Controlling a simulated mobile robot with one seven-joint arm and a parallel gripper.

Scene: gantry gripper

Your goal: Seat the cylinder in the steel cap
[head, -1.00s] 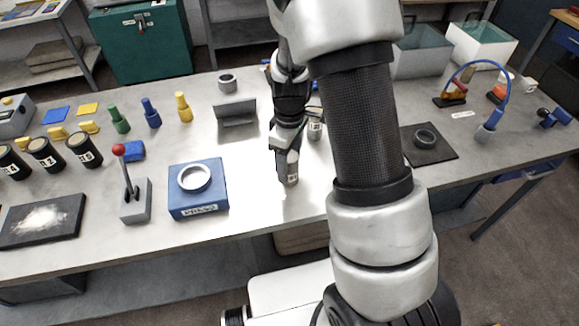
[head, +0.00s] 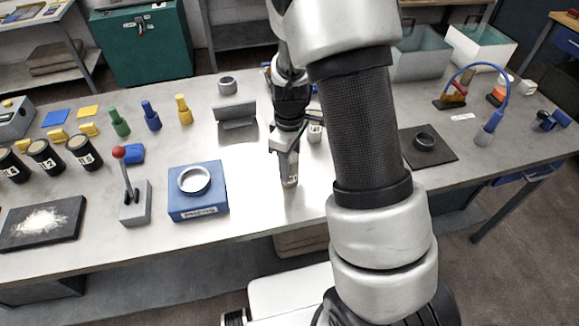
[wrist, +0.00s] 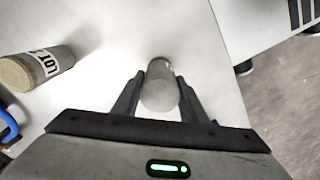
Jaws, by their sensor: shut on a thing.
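My gripper (head: 287,172) is shut on a grey cylinder (wrist: 160,88), which stands upright between the two fingers in the wrist view. Its lower end (head: 290,181) shows below the fingers in the head view, near the table's front edge. I cannot tell whether it touches the table. A bright steel ring-shaped cap (head: 194,180) is set in the top of a blue block (head: 198,206), left of my gripper and apart from it. Its opening faces up and looks empty.
A second labelled cylinder (wrist: 36,70) is close by, behind my gripper in the head view (head: 315,132). A lever box (head: 135,203) stands left of the blue block. A grey bracket (head: 236,115) and small ring (head: 227,85) are behind.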

